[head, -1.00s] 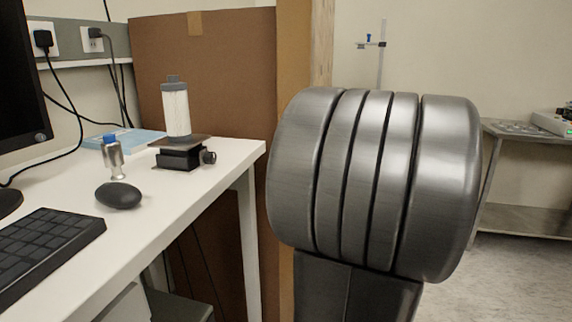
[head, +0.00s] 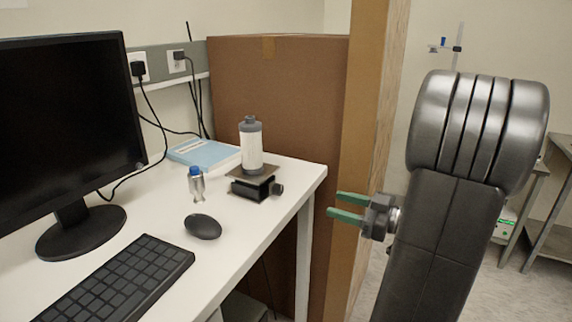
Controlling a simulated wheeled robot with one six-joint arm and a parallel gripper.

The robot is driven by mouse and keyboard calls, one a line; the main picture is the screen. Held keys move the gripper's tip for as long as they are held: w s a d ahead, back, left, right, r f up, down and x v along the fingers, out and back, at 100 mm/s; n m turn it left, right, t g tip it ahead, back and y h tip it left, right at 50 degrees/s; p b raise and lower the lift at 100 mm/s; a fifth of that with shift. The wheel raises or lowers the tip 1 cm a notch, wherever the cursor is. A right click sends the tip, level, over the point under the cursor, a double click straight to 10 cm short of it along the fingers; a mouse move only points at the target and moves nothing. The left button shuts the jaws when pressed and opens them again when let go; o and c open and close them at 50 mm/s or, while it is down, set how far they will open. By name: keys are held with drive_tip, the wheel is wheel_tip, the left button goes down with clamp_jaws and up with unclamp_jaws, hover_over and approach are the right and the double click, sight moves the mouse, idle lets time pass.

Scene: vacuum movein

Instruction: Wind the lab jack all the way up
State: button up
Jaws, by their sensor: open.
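The lab jack (head: 256,188) is a small black unit with a flat brown-grey top plate, standing low on the white desk near its right back corner. Its dark knob (head: 277,189) is on the right side, facing my arm. A white cylinder with grey caps (head: 251,148) stands upright on the plate. My gripper (head: 338,206) has green fingers, open and empty, pointing left. In the picture it is to the right of the jack and its knob, past the desk edge and apart from both.
On the white desk (head: 150,278) are a blue-capped vial (head: 196,184), a mouse (head: 203,227), a keyboard (head: 115,285), a monitor (head: 70,120) and a blue book (head: 204,153). A large brown box (head: 290,90) stands behind the desk. A metal side table (head: 553,240) is far right.

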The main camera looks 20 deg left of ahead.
sight(282, 192)
drive_tip(key=shift+n, duration=0.7)
drive_tip(key=a+p, duration=0.3)
drive_tip(key=a, duration=0.4)
drive_tip(key=a+p, duration=0.3)
drive_tip(key=a, duration=0.4)
drive_tip(key=shift+s+a+r+p, duration=0.15)
drive_tip(key=shift+a+r+p, duration=0.05)
drive_tip(key=shift+p, duration=0.2)
drive_tip(key=shift+c, duration=0.4)
drive_tip(key=c, duration=0.9)
drive_tip(key=shift+f+b, duration=0.15)
drive_tip(key=shift+b, duration=0.2)
